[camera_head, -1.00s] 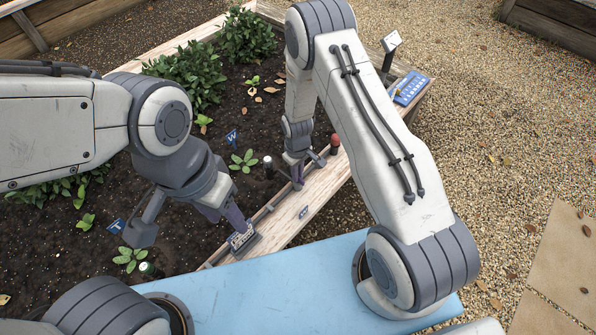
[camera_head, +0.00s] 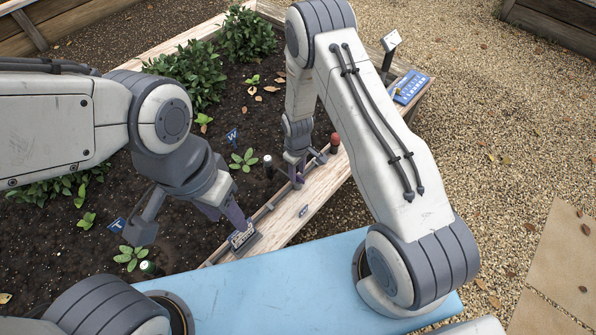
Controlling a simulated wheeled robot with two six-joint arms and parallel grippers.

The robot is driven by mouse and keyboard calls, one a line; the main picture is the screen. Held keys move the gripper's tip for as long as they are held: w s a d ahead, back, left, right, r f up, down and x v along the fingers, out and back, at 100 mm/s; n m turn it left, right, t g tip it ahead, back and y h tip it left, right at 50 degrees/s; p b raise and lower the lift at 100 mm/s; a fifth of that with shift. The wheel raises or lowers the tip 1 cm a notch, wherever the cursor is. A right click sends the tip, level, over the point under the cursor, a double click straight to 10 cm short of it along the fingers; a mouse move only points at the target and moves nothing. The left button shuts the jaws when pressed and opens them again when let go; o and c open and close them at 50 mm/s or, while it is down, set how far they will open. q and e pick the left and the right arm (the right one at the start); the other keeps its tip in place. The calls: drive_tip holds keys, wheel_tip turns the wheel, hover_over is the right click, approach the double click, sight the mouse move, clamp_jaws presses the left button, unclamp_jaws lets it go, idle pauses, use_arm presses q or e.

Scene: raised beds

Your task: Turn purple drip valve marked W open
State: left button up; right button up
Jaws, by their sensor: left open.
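A blue marker with a white W (camera_head: 232,136) stands in the soil beside a small seedling. No purple valve can be told apart clearly; both grippers have purplish fingers and cover parts of the pipe along the bed's edge. My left gripper (camera_head: 238,215) is open and points down over the near plank, just above a small dark plate with light markings (camera_head: 243,238). My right gripper (camera_head: 297,177) points down at the plank beside the white-topped post (camera_head: 268,163). Its fingers are too small to tell their opening or whether they touch anything.
A red-topped post (camera_head: 335,141) stands right of my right gripper. A green post (camera_head: 148,267) stands near a T marker (camera_head: 116,225). A blue board (camera_head: 408,88) lies at the bed's far corner. A light-blue surface (camera_head: 285,285) is in front; gravel (camera_head: 500,160) is open at right.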

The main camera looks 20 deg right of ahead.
wheel_tip(320, 180, up, 10)
drive_tip(key=p, duration=0.2)
drive_tip(key=shift+r, duration=0.2)
idle(0.6)
drive_tip(key=s+a+r, duration=0.4)
drive_tip(key=r, duration=0.3)
drive_tip(key=s+a+r, duration=0.4)
drive_tip(key=r, duration=0.4)
drive_tip(key=s+r+y, duration=0.1)
drive_tip(key=s+r, duration=0.4)
drive_tip(key=s, duration=0.4)
drive_tip(key=s+r, duration=0.5)
drive_tip(key=s, duration=0.4)
wheel_tip(320, 180, up, 17)
drive_tip(key=p, duration=1.7)
drive_tip(key=shift+a, duration=0.4)
